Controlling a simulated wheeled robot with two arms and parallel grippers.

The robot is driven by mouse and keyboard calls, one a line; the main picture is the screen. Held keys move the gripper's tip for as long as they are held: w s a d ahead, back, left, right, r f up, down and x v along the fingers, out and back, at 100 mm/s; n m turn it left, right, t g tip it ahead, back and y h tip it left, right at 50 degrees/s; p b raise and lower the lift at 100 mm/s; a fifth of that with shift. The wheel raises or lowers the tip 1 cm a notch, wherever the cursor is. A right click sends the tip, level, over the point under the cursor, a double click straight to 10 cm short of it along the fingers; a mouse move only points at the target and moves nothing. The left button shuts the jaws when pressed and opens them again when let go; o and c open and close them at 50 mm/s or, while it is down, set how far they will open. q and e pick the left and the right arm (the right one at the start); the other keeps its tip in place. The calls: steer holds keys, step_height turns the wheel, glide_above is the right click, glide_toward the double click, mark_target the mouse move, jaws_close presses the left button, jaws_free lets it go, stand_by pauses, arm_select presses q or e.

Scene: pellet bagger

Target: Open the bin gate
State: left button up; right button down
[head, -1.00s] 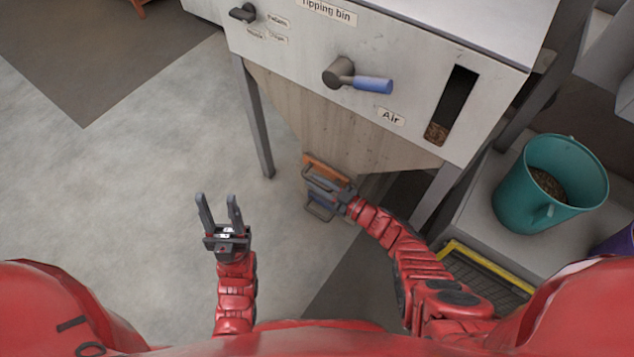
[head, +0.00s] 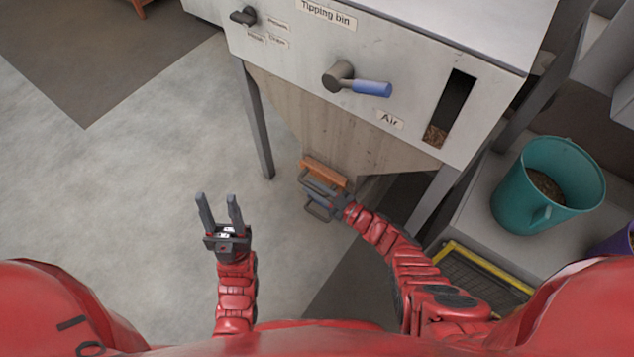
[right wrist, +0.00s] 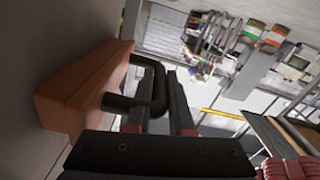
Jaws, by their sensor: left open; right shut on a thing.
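The tipping bin (head: 345,135) is a pale box on legs with a tapered hopper below. At the hopper's bottom is the orange gate (head: 324,172) with a dark bar handle. The orange gate (right wrist: 85,92) and its dark handle (right wrist: 150,85) show large in the right wrist view. My right gripper (head: 318,192) is shut on the handle; in the right wrist view its fingers (right wrist: 160,105) are around the bar. My left gripper (head: 219,208) is open and empty above the floor, left of the bin. The gate's opening is hidden.
A blue-handled lever (head: 370,88) marked Air and a small dark knob (head: 243,16) stick out of the bin's front. A teal bucket (head: 545,185) with pellets stands on a grey surface at right. A yellow-edged grate (head: 485,270) lies below it. The floor at left is clear.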

steer(key=s+a+p, duration=0.1)
steer(key=s+a, duration=0.2)
steer(key=s, duration=0.2)
steer(key=shift+a+p, duration=0.35)
steer(key=shift+p, duration=0.05)
steer(key=c, duration=0.8)
jaws_free()
steer(key=shift+d, duration=0.1)
steer(key=p+v, duration=0.2)
steer(key=v, duration=1.5)
